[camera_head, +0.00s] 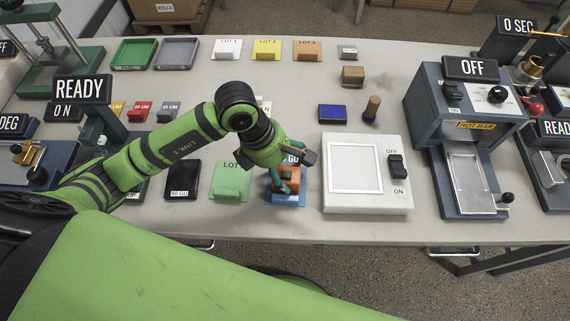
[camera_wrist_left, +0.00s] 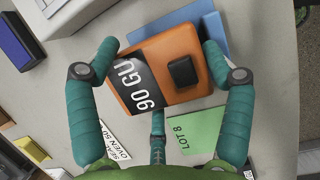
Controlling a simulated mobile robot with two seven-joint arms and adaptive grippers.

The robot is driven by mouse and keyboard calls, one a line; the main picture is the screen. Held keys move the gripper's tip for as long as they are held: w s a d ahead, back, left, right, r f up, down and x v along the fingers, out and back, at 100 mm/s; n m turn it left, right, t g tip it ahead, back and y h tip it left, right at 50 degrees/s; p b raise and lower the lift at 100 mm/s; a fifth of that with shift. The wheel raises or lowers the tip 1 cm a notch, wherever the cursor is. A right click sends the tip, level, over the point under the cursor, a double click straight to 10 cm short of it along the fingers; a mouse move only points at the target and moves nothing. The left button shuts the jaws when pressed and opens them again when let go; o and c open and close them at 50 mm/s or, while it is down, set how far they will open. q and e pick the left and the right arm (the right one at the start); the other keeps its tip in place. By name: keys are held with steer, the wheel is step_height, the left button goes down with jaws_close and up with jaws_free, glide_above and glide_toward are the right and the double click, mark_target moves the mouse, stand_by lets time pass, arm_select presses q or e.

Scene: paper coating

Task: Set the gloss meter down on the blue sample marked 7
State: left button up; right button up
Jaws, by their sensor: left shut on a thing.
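The gloss meter (camera_head: 291,177) is an orange block with a black button and a display reading 90 GU; it also shows in the left wrist view (camera_wrist_left: 188,93). My left gripper (camera_head: 283,181) is shut on it, with teal fingers (camera_wrist_left: 166,62) on either side. A blue sample (camera_head: 287,201) lies under the meter, mostly covered, and its edge shows beyond the meter in the left wrist view (camera_wrist_left: 216,38). Its number is hidden. I cannot tell whether the meter touches it. My right gripper is not in view.
The green sample (camera_head: 231,180), LOT 8 in the wrist view (camera_wrist_left: 196,131), lies just left of the meter. A black plate (camera_head: 183,181) is farther left. A white device (camera_head: 401,199) with an OFF/ON switch stands close on the right. The table's front edge (camera_head: 330,238) is near.

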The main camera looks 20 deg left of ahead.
arm_select(q)
steer(key=shift+b, duration=0.3)
stand_by(0.5)
steer(key=o, duration=1.5)
steer(key=shift+c, duration=0.2)
steer(key=v, duration=1.2)
